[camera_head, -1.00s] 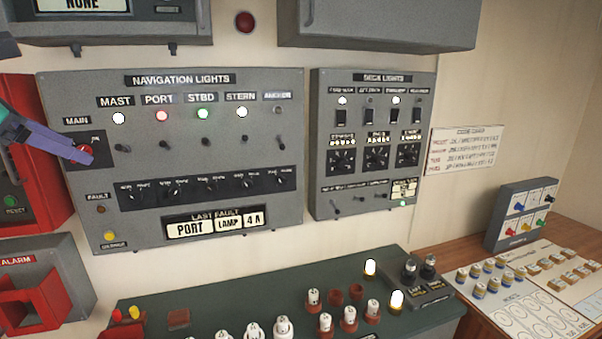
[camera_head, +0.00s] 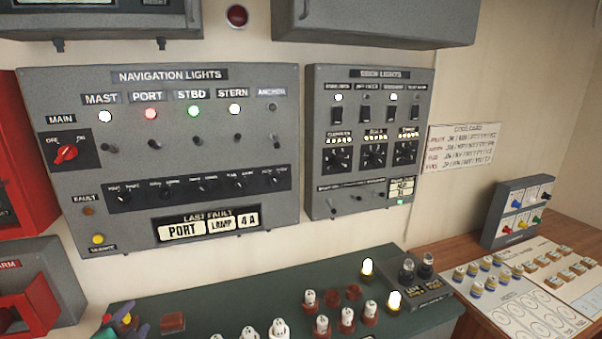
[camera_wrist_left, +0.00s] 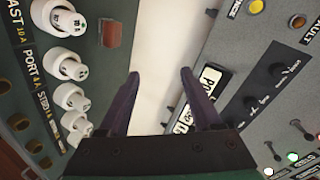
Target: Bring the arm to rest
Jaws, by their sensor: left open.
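My left gripper (camera_head: 125,328) is at the lower left edge of the head view, low by the left end of the green fuse console (camera_head: 240,285). Only part of it shows there. In the left wrist view its two dark purple fingers (camera_wrist_left: 158,78) are spread apart with nothing between them. The navigation lights panel (camera_head: 130,215) is on the wall above it, with the red MAIN knob (camera_head: 65,153) clear of the gripper. My right gripper is not in view.
White fuses (camera_head: 279,328) stand on the console, and in the left wrist view fuses (camera_wrist_left: 70,67) line the left side. A red alarm box (camera_head: 35,305) is left of the gripper. The deck lights panel (camera_head: 325,200) is on the wall; a wooden desk (camera_head: 440,258) is at right.

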